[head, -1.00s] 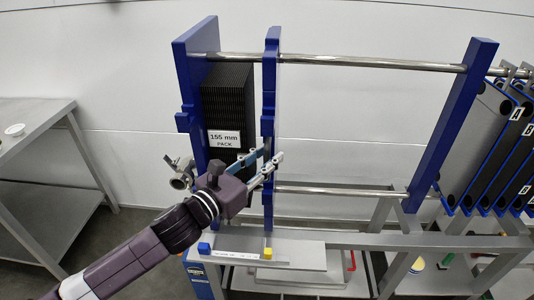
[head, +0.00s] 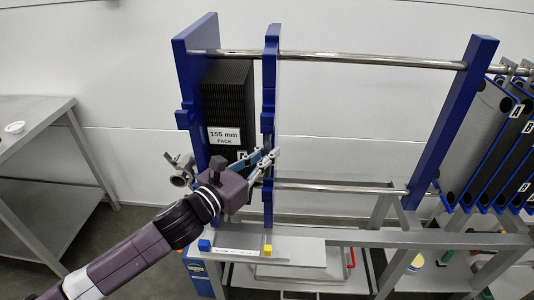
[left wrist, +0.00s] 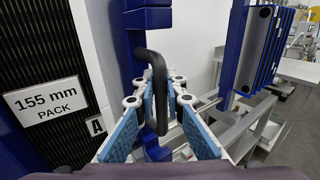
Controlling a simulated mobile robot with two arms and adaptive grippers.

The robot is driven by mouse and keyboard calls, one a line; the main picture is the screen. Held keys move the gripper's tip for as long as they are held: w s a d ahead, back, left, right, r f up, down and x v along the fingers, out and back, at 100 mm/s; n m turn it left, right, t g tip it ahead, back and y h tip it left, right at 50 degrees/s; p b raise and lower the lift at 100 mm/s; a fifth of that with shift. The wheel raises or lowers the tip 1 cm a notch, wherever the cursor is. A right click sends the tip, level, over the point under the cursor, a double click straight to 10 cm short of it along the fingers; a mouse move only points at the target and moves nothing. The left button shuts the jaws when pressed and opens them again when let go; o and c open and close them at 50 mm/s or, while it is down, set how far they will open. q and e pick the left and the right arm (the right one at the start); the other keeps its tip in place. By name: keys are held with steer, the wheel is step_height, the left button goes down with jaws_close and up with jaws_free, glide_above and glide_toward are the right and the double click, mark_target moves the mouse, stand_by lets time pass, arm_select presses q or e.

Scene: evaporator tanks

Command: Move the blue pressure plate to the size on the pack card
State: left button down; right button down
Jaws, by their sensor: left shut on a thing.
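The blue pressure plate (head: 271,100) stands upright on the rails, close to the right side of the dark plate pack (head: 230,95). It also shows in the left wrist view (left wrist: 150,20), with a black handle (left wrist: 151,62) on it. The white pack card (head: 224,136) reads "155 mm PACK"; it also shows in the left wrist view (left wrist: 45,101). My left gripper (head: 273,154) is at the plate's lower part. In the left wrist view its blue-padded fingers (left wrist: 157,105) are shut around the black handle. My right gripper is not in view.
A scale strip (head: 234,252) lies on the base, with a blue block (head: 204,245) and a yellow block (head: 267,250). Polished rails (head: 370,61) run right to a blue end post (head: 452,125); the span between is clear. A steel table (head: 40,125) stands left.

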arm_select(q)
steer(key=shift+a, duration=0.15)
steer(key=c, duration=2)
jaws_free()
steer(key=shift+a, duration=0.2)
steer(key=v, duration=1.2)
